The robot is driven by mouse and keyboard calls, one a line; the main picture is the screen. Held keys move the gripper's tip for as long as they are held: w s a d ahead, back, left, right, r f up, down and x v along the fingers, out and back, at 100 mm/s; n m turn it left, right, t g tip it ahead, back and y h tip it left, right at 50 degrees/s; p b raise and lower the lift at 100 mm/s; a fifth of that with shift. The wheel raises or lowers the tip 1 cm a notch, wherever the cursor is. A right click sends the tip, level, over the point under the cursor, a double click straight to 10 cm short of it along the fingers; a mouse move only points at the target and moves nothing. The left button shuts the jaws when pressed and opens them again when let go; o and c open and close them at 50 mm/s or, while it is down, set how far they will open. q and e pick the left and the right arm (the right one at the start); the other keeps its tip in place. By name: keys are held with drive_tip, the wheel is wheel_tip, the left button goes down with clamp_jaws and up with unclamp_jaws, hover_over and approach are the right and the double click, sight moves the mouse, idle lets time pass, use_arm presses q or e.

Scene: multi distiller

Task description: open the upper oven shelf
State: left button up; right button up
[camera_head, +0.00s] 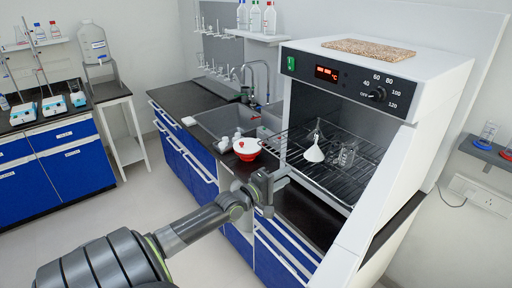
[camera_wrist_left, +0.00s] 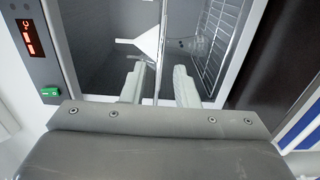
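The white oven (camera_head: 440,88) stands on the counter, its door (camera_head: 385,195) swung open to the right. A wire shelf (camera_head: 330,188) sits inside, holding a white funnel (camera_head: 314,153) and a clear glass vessel (camera_head: 345,156). I cannot tell whether a second shelf lies below. My left gripper (camera_head: 284,176) is at the shelf's front edge. In the left wrist view, its two pale fingers (camera_wrist_left: 159,84) are apart, with a thin shelf bar (camera_wrist_left: 160,62) running between them and gaps visible on both sides. The funnel (camera_wrist_left: 148,42) shows beyond the fingers. My right gripper is out of view.
A red and white bowl (camera_head: 247,149) stands on the counter left of the shelf, near the sink (camera_head: 222,121). A dial (camera_head: 377,94) and lit display are on the oven's top panel. Blue drawers (camera_head: 185,150) lie below the counter.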

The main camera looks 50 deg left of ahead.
use_arm(q)
drive_tip(key=s+p, duration=0.2)
drive_tip(key=s, duration=0.9)
drive_tip(key=shift+a, duration=0.4)
drive_tip(key=s+a+f+m+g+y+b, duration=0.1)
drive_tip(key=s+f+m+g+b, duration=0.2)
drive_tip(key=f, duration=0.9)
drive_tip(key=s+a+f+m+g+y, duration=0.15)
drive_tip(key=s+f, duration=0.35)
drive_tip(key=f, duration=0.7)
drive_tip(key=s+a+f+m+g+y+b, duration=0.15)
drive_tip(key=s+f+g, duration=0.25)
drive_tip(key=f, duration=0.9)
drive_tip(key=s+d+f+m+g+b, duration=0.2)
drive_tip(key=s+d+f+m+g, duration=0.2)
drive_tip(key=s+d+f, duration=0.5)
drive_tip(key=s+d+f+m+g+h+b, duration=0.1)
drive_tip(key=s+d+f+m+g, duration=0.3)
drive_tip(key=s+d+f, duration=0.5)
drive_tip(key=s+f+m+b, duration=0.1)
drive_tip(key=s+f+m, duration=0.1)
drive_tip(key=s+f, duration=0.3)
drive_tip(key=shift+s+d+f+m, duration=0.2)
drive_tip(key=shift+s+d+m, duration=0.15)
drive_tip(key=shift+s, duration=0.45)
